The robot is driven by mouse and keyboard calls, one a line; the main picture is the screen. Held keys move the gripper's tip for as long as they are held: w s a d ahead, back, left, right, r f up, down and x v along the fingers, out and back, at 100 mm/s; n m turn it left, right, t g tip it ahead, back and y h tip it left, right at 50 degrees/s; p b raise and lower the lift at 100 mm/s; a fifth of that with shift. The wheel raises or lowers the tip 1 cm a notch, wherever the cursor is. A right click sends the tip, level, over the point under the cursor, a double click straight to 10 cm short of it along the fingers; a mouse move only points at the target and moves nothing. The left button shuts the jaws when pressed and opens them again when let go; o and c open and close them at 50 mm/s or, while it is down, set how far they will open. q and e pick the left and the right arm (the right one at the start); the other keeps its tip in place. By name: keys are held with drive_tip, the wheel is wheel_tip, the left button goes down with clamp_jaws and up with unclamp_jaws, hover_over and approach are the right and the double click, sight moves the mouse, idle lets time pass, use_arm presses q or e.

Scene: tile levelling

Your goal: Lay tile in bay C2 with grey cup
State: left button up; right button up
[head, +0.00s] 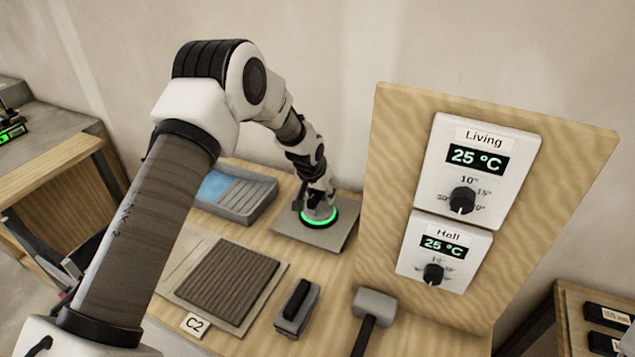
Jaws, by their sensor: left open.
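My left gripper (318,193) is open at the top of a round suction cup (319,222) with a lit green ring. The fingers are small and dark here, and I cannot tell whether they touch the cup. The cup sits on a flat grey tile (288,227) near the back of the wooden bench. Bay C2 is at the front left, marked by a white C2 card (195,324). Its bed (228,284) is dark and ridged, with a lighter grey border. My left arm hides part of the bay's left side. My right gripper is not in view.
A grey tray with a blue part (262,199) stands at the back left. A grey block with a black handle (297,307) and a grey-headed mallet (374,305) lie right of the bay. A wooden panel (398,150) with two thermostats rises at the right.

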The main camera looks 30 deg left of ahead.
use_arm(q)
drive_tip(key=shift+w+f, duration=0.1)
drive_tip(key=shift+f, duration=0.15)
drive_tip(key=shift+r, duration=0.1)
clamp_jaws()
